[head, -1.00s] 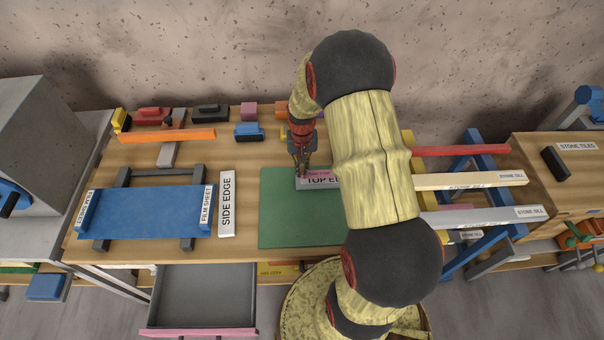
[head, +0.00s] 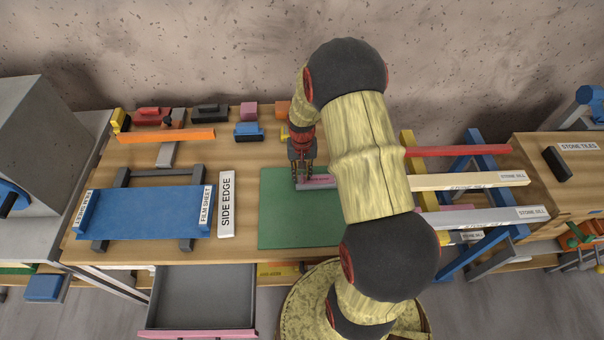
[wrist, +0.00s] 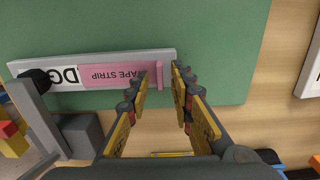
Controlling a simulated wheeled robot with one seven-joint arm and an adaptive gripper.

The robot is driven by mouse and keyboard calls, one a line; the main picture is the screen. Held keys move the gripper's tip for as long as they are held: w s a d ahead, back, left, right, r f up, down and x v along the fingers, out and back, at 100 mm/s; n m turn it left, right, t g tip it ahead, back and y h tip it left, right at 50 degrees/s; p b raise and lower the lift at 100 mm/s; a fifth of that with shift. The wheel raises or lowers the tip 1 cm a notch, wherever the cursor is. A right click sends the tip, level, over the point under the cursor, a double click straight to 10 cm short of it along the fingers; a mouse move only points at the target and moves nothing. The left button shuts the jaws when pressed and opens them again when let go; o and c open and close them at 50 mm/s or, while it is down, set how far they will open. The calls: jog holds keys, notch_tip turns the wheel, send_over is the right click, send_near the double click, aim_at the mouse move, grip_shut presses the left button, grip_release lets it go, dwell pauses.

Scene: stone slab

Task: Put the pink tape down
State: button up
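The pink tape (head: 322,180), marked "TAPE STRIP", lies along the top of a pale grey bar on the green mat. In the wrist view the pink tape (wrist: 115,76) covers part of the bar's white label, and its raised end tab stands between my fingertips. The grey bar (wrist: 150,56) lies flat near the mat's edge. My gripper (head: 302,180) points down at the bar's left end. In the wrist view my gripper (wrist: 163,75) has its fingers apart, one on each side of the tab, with gaps showing. My arm hides the bar's right end in the head view.
The green mat (head: 285,225) has free room in front of the bar. A "SIDE EDGE" bar (head: 226,225) and a blue film sheet (head: 150,212) lie to the left. Stone sills (head: 470,180) rest on racks at right. An open drawer (head: 200,300) juts out in front.

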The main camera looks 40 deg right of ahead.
jog(key=shift+r, duration=0.1)
jog(key=a+r+n+t+p, duration=0.1)
jog(key=a+r, duration=0.2)
jog(key=r, duration=0.9)
jog(key=a+r+n+t+p, duration=0.1)
jog(key=a+r, duration=0.3)
jog(key=r, duration=0.7)
jog(key=s+a+r+n+t, duration=0.3)
jog(key=s+a+r+n, duration=0.2)
jog(key=s+a+r, duration=1)
jog(key=shift+s+a+t, duration=0.3)
jog(key=shift+s, duration=0.85)
